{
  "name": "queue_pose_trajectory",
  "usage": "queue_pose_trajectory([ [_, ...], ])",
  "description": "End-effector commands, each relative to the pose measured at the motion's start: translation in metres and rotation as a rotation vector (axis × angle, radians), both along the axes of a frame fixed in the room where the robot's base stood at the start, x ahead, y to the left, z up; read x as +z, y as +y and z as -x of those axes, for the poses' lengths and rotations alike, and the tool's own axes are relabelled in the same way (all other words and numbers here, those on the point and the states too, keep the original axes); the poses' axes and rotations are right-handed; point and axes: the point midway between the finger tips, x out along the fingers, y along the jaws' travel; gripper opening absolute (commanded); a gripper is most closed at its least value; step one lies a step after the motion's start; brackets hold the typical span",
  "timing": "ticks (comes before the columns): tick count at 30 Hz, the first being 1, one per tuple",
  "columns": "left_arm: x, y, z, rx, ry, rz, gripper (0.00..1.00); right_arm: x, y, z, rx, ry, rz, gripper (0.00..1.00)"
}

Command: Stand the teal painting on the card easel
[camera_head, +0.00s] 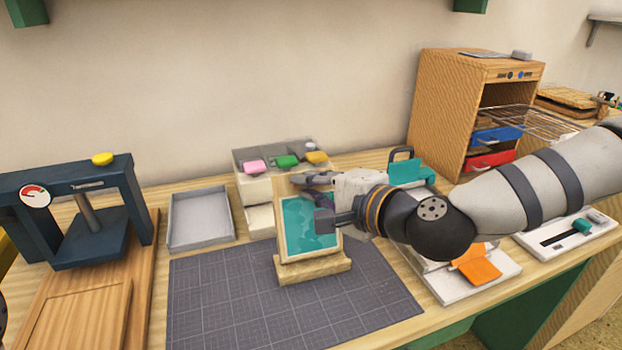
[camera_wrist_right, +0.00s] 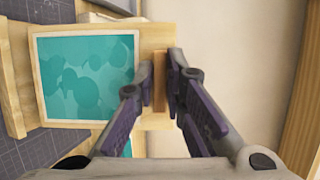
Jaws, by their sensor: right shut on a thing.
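The teal painting (camera_head: 309,224) has a pale border and a wooden board. It leans back, upright, at the wooden card easel (camera_head: 313,269), its lower edge at the easel's front ledge. I cannot tell whether it bears on the ledge. The painting fills the left of the right wrist view (camera_wrist_right: 85,78), with the easel's ledge (camera_wrist_right: 10,95) along its lower edge. My right gripper (camera_head: 322,201) is at the painting's upper right. In the right wrist view, its fingers (camera_wrist_right: 162,82) close on a wooden strip at the top of the painting's board. My left gripper is not in view.
The easel stands on a dark grid mat (camera_head: 220,300), clear to its left. A grey tray (camera_head: 200,218) and a blue press (camera_head: 75,215) are further left. Coloured pads (camera_head: 287,161) stand behind. A wooden cabinet (camera_head: 440,110) and an orange card (camera_head: 477,266) are right.

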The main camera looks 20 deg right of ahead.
Motion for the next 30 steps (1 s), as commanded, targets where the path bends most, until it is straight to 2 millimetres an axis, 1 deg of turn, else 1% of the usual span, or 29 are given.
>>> queue_pose_trajectory([
  [1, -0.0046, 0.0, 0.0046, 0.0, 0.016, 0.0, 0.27, -0.0098, -0.0002, -0.0018, 0.0, 0.008, 0.0, 0.0],
  [3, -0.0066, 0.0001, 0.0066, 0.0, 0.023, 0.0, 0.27, -0.0129, -0.0001, -0.0032, 0.0, 0.004, 0.0, 0.0],
  [14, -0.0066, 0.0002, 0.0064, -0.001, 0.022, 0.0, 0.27, -0.011, 0.0, -0.004, 0.0, -0.002, -0.001, 0.0],
  [30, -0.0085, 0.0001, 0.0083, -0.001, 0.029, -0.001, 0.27, -0.0184, 0.0, -0.0039, 0.0, -0.001, 0.0, 0.0],
])
